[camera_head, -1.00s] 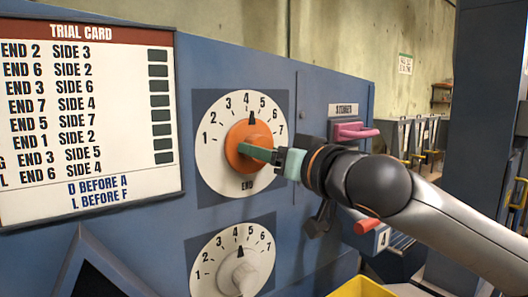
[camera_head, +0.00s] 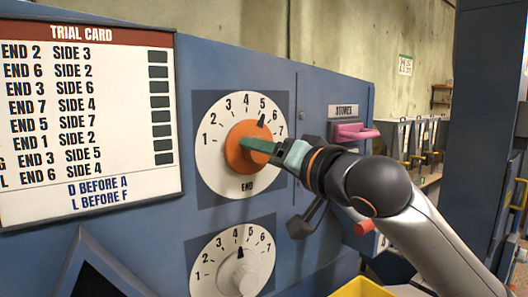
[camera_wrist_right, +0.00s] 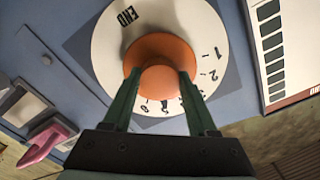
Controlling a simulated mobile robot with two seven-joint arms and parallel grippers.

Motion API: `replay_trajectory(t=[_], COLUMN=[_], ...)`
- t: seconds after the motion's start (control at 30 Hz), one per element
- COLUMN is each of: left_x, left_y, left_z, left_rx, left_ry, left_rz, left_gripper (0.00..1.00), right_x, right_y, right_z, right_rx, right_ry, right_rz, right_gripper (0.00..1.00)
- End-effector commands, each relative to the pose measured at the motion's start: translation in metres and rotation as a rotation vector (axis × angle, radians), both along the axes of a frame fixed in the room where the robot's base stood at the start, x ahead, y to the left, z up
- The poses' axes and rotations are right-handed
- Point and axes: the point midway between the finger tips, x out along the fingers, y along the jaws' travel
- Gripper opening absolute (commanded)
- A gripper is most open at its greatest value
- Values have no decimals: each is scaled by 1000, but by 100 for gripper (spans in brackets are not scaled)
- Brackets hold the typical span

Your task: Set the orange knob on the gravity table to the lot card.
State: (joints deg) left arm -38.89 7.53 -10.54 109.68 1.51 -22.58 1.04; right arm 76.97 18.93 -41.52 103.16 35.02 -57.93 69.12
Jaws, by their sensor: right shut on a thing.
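The orange knob (camera_head: 240,160) sits in a white END dial (camera_head: 215,170) numbered 1 to 7 on the blue panel. Its black pointer (camera_head: 262,120) stands around 5, seemingly a little towards 6. My right gripper (camera_head: 258,146) is shut on the knob. In the right wrist view its green fingers (camera_wrist_right: 160,90) lie on either side of the orange knob (camera_wrist_right: 158,50). The trial card (camera_head: 90,120) at left lists END and SIDE numbers per row; its left edge, with most row letters, is cut off. My left gripper is not in view.
A white lower dial (camera_head: 215,265) with a white knob (camera_head: 246,272) points near 4. A pink handle (camera_head: 355,132) juts from the panel at right. A yellow bin (camera_head: 362,288) shows at the bottom edge. Grey bins (camera_head: 400,135) stand beyond the panel.

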Motion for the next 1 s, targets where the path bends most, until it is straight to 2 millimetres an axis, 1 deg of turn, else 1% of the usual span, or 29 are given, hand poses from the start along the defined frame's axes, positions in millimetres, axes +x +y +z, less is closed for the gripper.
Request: replay_trajectory(t=[0.1, 0.37, 0.4, 0.6, 0.67, 0.9, 1.0], left_x=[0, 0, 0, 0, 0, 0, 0], left_y=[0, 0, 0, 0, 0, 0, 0], left_z=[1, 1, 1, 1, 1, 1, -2], left_rx=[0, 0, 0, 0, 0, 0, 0], left_ry=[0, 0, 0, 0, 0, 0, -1], left_rz=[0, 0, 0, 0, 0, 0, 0], left_gripper=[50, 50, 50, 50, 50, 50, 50], right_x=[0, 0, 0, 0, 0, -1, -5], right_y=[0, 0, 0, 0, 0, 0, -4], right_z=[0, 0, 0, 0, 0, 0, -1], right_rx=[24, 25, 25, 24, 23, 24, 24], right_ry=[19, 19, 19, 18, 19, 18, 18], right_rz=[2, 1, 1, 1, 0, 0, 0], right_gripper=[3, 3, 61, 83, 88, 88, 88])
